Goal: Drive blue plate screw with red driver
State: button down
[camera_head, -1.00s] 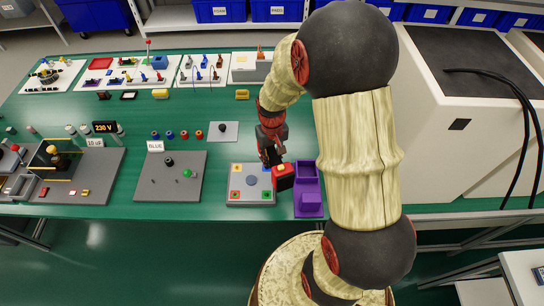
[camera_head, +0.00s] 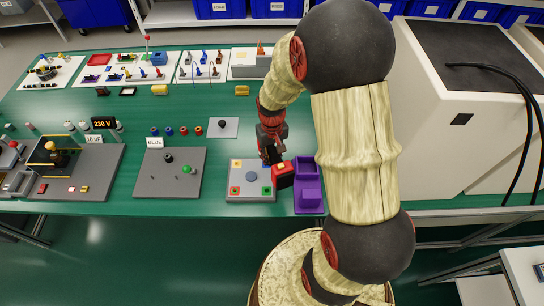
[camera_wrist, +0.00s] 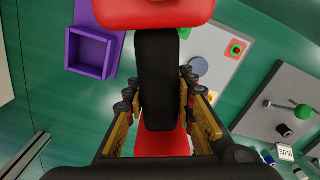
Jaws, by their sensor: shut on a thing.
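My gripper (camera_head: 272,150) is shut on the red driver (camera_head: 284,176), which has a black middle and red ends. In the wrist view the driver's black part (camera_wrist: 158,75) sits between the fingers. The driver is held above the bench, between the grey plate (camera_head: 245,197) and the purple holder (camera_head: 309,190). The plate has a round blue disc (camera_head: 251,176) in its middle and coloured corner marks. A blue patch at its far right corner is partly covered by my gripper. The driver's tip and its height above the plate cannot be made out.
The purple holder's open compartment also shows in the wrist view (camera_wrist: 90,52). A large white cabinet (camera_head: 440,110) stands to the right. Bare green bench (camera_head: 205,200) lies between board and plate.

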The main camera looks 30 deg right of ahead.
aim_at(272, 149)
jog(key=shift+f+b, duration=0.35)
jog(key=shift+f, duration=0.3)
dwell(0.5)
jog(key=shift+f, duration=0.25)
dwell(1.5)
jog(key=shift+r+p, duration=0.1)
jog(key=shift+p, duration=0.35)
jog(key=shift+r+p, duration=1.85)
jog(key=shift+r, duration=0.7)
